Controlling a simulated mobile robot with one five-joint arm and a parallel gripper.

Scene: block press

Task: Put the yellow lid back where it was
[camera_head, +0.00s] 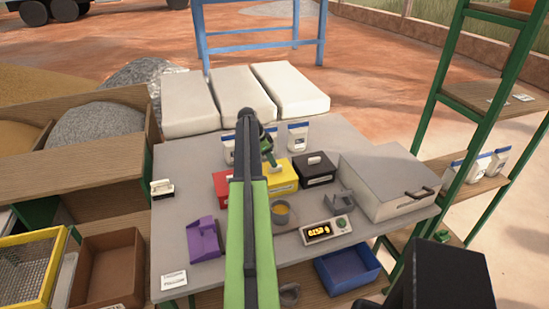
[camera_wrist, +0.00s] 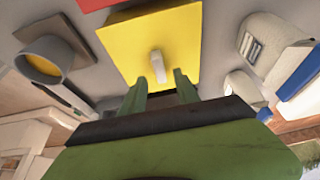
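The yellow lid (camera_wrist: 122,45) lies flat, apparently on top of the yellow box (camera_head: 286,183), between a red box (camera_head: 222,187) and a black box (camera_head: 313,169). A pale upright handle (camera_wrist: 157,66) stands on the lid. My gripper (camera_wrist: 159,78) is open, its two green fingers apart with the handle just beyond and between their tips. I see nothing held. In the head view my gripper (camera_head: 269,157) is over the back of the yellow box; my arm hides part of the red box and the table.
A round cup (camera_head: 281,213), a scale with a lit display (camera_head: 326,230), a purple holder (camera_head: 203,240) and a grey press-like box (camera_head: 390,180) share the grey table. White-and-blue bags (camera_head: 298,137) stand behind the boxes. A green shelf frame rises at right.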

